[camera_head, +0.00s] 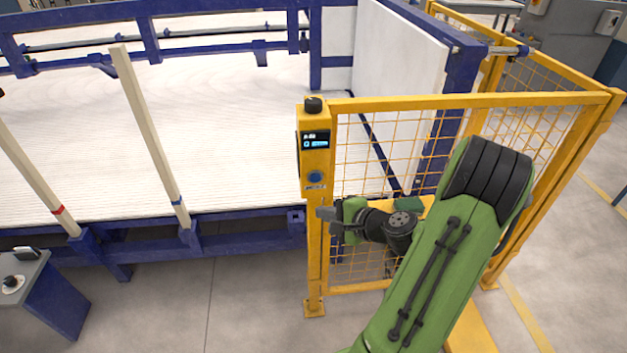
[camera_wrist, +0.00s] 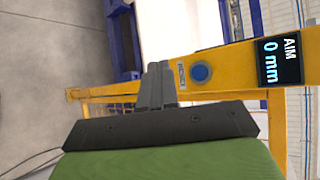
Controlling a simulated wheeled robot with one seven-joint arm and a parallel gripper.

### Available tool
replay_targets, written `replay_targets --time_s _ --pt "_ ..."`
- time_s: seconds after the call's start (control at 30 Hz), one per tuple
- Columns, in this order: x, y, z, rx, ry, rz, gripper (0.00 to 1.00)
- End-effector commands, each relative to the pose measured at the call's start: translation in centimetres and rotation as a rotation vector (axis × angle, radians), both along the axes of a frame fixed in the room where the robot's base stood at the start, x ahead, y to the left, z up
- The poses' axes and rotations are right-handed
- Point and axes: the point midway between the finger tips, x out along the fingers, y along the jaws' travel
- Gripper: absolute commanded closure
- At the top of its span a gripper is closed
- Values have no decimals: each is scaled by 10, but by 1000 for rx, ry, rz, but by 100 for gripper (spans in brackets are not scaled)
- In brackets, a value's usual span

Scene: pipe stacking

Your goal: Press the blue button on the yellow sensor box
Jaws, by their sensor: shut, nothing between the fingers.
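The yellow sensor box (camera_head: 314,150) stands upright on a yellow post at the left end of the mesh fence. It has a black cap on top and a small dark display (camera_wrist: 280,60), which reads "AIM 0 mm" in the wrist view. The round blue button (camera_head: 315,177) is below the display. In the wrist view the blue button (camera_wrist: 200,73) faces me, unobstructed. My gripper (camera_head: 325,213) is shut and empty. In the head view it is just below the button, by the post. In the wrist view my fingertips (camera_wrist: 158,68) are left of the button, and contact cannot be told.
The yellow mesh fence (camera_head: 470,100) stands right of the box, behind my arm. A blue-framed rack (camera_head: 245,232) with a pale ribbed bed fills the left. A grey console (camera_head: 35,295) is at the lower left. The floor (camera_head: 240,290) before the rack is clear.

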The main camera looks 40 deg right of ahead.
Motion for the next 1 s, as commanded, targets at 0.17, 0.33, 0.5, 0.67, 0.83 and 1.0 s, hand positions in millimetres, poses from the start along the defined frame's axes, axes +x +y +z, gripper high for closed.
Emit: replay_targets --time_s 0.17,0.33,0.5,0.67,0.83,1.0 --pt "19 -12 3 -1 -1 4 100" --pt "41 -26 3 -1 0 5 100" --pt "59 -39 3 -1 -1 4 100" --pt "69 -46 2 -1 0 3 100" --pt "70 -47 1 0 1 2 100" --pt "70 -47 1 0 1 2 100"
